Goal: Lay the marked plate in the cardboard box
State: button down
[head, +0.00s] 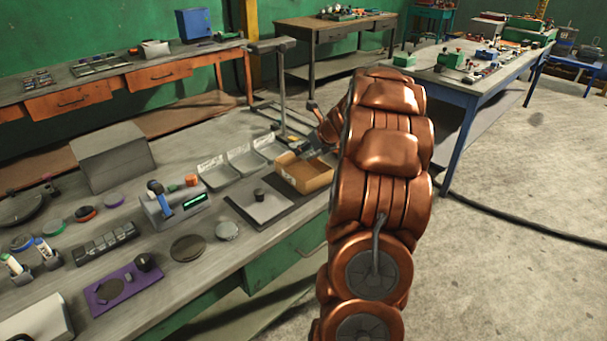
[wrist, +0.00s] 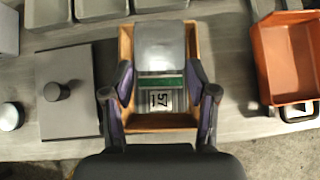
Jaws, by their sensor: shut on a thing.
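The cardboard box (head: 304,178) stands open on the workbench in the head view, just left of my arm. In the wrist view the box (wrist: 124,45) lies below my gripper, its walls showing around the plate. The marked plate (wrist: 160,50) is grey, with a green stripe and a striped label reading 57. My gripper (wrist: 161,92) is shut on the plate, one finger at each side edge. The plate overlaps the box opening in the wrist view; I cannot tell whether it touches the bottom.
A grey slab with a black knob (head: 262,208) lies on a dark mat left of the box. Grey trays (head: 246,160) stand behind the box. An orange bin (wrist: 283,65) is to its right in the wrist view. The bench edge is close in front.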

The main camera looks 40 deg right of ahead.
notch_tip(320, 180, down, 4)
jog(key=shift+a+r, duration=0.1)
jog(key=shift+a, duration=0.05)
jog(key=shift+f, duration=2.45)
jog(key=shift+f, duration=0.2)
jog(key=c, duration=0.6)
grip_release()
jog(key=shift+r, duration=0.1)
